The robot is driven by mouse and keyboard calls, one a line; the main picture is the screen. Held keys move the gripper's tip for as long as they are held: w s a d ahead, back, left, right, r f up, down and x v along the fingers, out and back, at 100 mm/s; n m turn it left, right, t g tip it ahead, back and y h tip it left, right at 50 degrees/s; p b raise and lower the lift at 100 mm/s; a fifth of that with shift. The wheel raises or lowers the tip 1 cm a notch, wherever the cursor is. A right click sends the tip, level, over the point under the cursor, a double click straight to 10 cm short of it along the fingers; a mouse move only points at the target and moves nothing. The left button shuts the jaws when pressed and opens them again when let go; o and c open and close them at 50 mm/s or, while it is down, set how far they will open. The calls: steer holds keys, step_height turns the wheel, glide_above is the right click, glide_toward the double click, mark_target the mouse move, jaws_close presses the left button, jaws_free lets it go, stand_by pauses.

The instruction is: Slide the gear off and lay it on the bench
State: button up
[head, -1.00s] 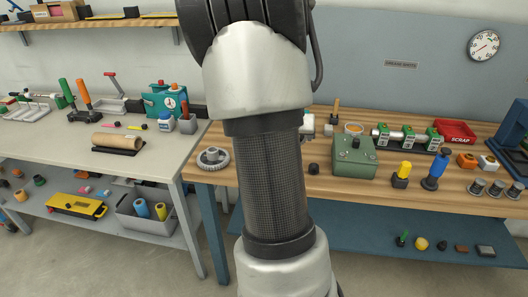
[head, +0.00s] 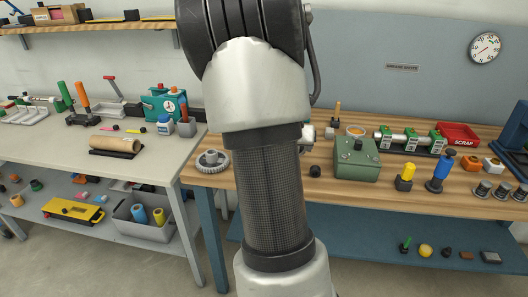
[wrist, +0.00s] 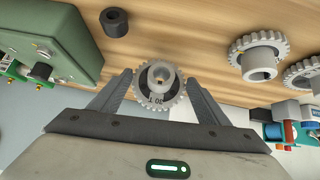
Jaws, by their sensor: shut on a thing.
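In the wrist view a grey toothed gear (wrist: 152,98) with a raised hub and small printed figures on its face sits between the fingers of my gripper (wrist: 160,85). The fingers are shut on its sides. The gear overlaps the bench's front edge in that view; whether it touches the wood, or has a shaft in its hub, I cannot tell. The wooden bench (head: 400,190) is in the head view, where my arm hides the gripper and held gear. Another grey gear (head: 212,162) lies at the bench's left end; the wrist view also shows a gear (wrist: 258,50) at right.
A green box (head: 357,160) stands on the bench, with a small black knob (head: 315,171) beside it. Further right are a yellow-topped piece (head: 405,176), a blue-topped piece (head: 440,172) and a red scrap tray (head: 460,135). Bare wood lies around the black knob (wrist: 114,22).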

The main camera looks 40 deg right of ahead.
steer(key=shift+f+b, duration=0.5)
steer(key=shift+f, duration=0.1)
steer(key=o, duration=1.3)
steer(key=shift+c, duration=0.2)
steer(key=p+v, duration=1.1)
steer(key=v, duration=0.6)
steer(key=shift+p, duration=0.35)
steer(key=shift+s+a+r, duration=0.1)
steer(key=shift+a, duration=0.15)
